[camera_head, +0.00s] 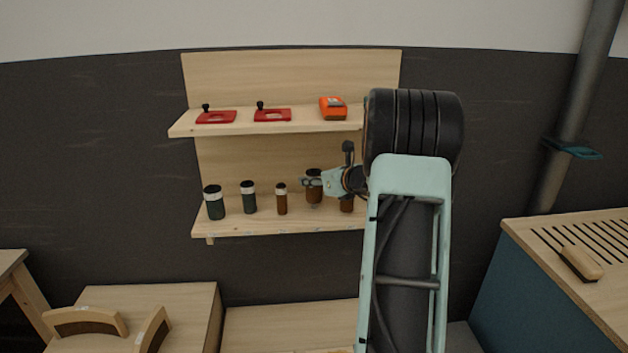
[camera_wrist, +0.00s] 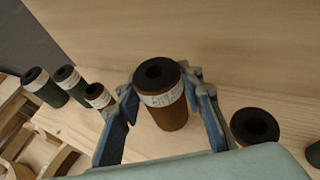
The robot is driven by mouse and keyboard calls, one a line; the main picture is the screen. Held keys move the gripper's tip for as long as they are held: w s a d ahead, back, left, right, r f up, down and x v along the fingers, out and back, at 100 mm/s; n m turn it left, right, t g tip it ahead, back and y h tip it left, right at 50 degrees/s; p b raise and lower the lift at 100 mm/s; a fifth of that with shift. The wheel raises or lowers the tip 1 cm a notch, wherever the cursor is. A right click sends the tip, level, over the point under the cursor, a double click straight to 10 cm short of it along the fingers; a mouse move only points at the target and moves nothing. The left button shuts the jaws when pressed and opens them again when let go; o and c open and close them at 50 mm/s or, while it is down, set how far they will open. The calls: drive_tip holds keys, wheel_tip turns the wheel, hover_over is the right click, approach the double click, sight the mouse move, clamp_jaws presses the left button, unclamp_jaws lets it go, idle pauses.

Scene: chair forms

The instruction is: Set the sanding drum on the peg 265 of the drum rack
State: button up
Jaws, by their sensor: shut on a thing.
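My gripper (camera_head: 313,182) is at the lower shelf of the wooden drum rack (camera_head: 262,229). It is shut on a brown sanding drum (camera_wrist: 166,117) with a pale label band and a dark open top. The drum also shows in the head view (camera_head: 314,194). My two blue-grey fingers are on either side of its upper part. It stands nearly upright over the shelf; I cannot tell whether it is seated on a peg. Any peg beneath it is hidden, and the shelf-edge labels are too small to read.
To the left stand two dark green drums (camera_head: 214,206) (camera_head: 248,203) and a slim brown drum (camera_head: 281,204). Another brown drum (camera_wrist: 255,127) stands close on the right. The upper shelf (camera_head: 235,127) holds two red items (camera_head: 215,117) (camera_head: 272,115) and an orange device (camera_head: 333,109).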

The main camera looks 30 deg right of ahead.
drive_tip(key=shift+f+b, duration=1.3)
drive_tip(key=shift+f, duration=0.05)
idle(0.3)
drive_tip(key=o, duration=1.4)
drive_tip(key=shift+c, duration=0.2)
drive_tip(key=v, duration=1.2)
drive_tip(key=shift+d+r, duration=0.1)
